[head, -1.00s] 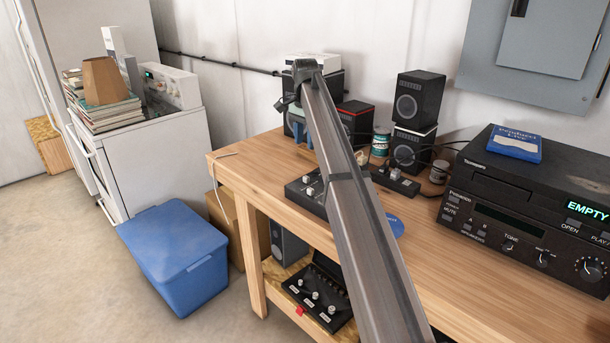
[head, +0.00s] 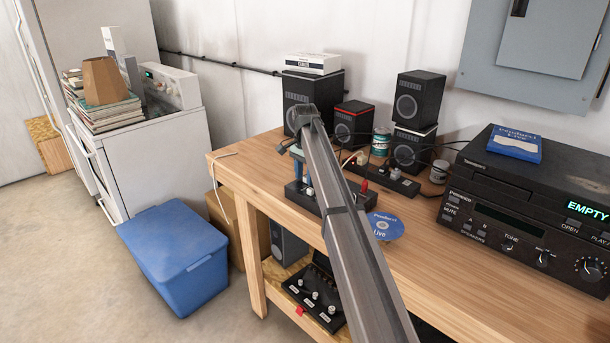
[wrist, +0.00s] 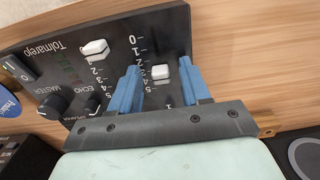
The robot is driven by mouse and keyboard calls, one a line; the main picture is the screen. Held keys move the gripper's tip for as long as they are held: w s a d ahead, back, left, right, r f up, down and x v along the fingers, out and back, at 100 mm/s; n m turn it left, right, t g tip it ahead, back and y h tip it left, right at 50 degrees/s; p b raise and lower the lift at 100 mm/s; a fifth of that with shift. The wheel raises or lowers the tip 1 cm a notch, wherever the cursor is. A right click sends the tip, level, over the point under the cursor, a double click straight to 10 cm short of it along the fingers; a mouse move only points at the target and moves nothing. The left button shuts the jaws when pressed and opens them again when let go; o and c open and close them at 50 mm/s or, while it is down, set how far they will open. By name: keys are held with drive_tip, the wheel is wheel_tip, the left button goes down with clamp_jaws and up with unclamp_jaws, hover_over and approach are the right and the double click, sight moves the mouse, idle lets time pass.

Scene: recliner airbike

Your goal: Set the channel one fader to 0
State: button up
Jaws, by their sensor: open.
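The black mixer (head: 301,198) stands on the wooden bench; it fills the upper left of the wrist view (wrist: 60,75). A white fader cap (wrist: 160,72), with a "1" printed below its slot, sits partway along its track, below the 0 mark. A second white fader cap (wrist: 95,49) sits near the top of its own scale. My gripper (wrist: 164,85) is open, with its blue fingers on either side of the channel one cap and visible gaps beside it. In the head view my gripper (head: 302,168) is low over the mixer, partly hidden by my arm.
Speakers (head: 311,92) stand behind the mixer. A small black box with a red switch (head: 383,181) and a blue disc (head: 384,226) lie to its right. A black player (head: 520,205) occupies the bench's right side. Knobs (wrist: 52,106) lie left of the faders.

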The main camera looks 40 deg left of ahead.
clamp_jaws()
idle(0.5)
